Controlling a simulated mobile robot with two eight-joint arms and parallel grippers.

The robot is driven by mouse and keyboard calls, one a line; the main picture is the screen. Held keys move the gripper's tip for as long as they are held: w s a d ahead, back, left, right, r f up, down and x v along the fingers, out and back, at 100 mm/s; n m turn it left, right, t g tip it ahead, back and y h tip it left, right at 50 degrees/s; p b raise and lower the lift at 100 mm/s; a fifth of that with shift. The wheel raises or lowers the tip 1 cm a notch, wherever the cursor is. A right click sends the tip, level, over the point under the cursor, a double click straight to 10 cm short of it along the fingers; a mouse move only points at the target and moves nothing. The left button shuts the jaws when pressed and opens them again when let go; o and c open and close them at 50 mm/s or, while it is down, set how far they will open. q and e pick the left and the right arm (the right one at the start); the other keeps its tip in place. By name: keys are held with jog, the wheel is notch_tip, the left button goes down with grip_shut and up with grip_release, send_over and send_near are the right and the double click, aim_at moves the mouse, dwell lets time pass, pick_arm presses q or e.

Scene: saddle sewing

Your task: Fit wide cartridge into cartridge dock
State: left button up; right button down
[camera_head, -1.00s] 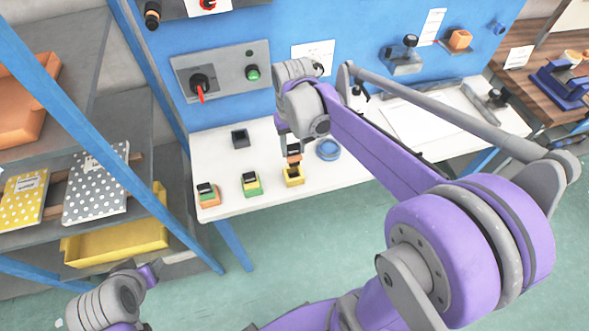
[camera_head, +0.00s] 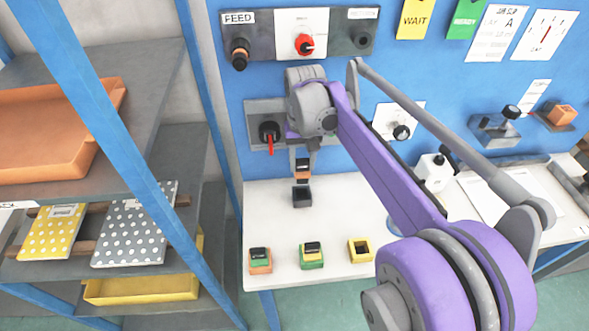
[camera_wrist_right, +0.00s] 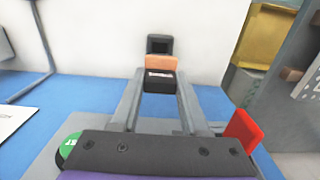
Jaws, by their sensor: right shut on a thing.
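The cartridge, orange and black with a small label, is in my right gripper (camera_head: 302,160). It shows in the head view (camera_head: 303,174) and in the wrist view (camera_wrist_right: 162,64). The gripper's two grey fingers are shut on its sides. The cartridge dock, a small dark square block with a recess (camera_head: 302,197), stands on the white table just below the cartridge in the head view. In the wrist view the dark dock (camera_wrist_right: 159,45) lies just beyond the cartridge, which partly covers it. Whether they touch is unclear. My left gripper is out of view.
A yellow holder (camera_head: 360,250), empty, stands on the white table (camera_head: 335,205). To its left are a green-and-yellow holder (camera_head: 312,256) and an orange-and-green holder (camera_head: 260,261), both with dark-topped cartridges. A panel with a red-handled knob (camera_head: 269,135) is on the blue wall behind.

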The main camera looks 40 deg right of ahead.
aim_at(303, 171)
jog(key=shift+s+r, duration=0.1)
jog(key=shift+s, duration=0.05)
dwell(0.3)
jog(key=shift+f, duration=0.35)
jog(key=shift+f+b, duration=1.3)
jog(key=shift+f, duration=0.85)
jog(key=shift+f+b, duration=0.95)
jog(key=shift+f, duration=1.1)
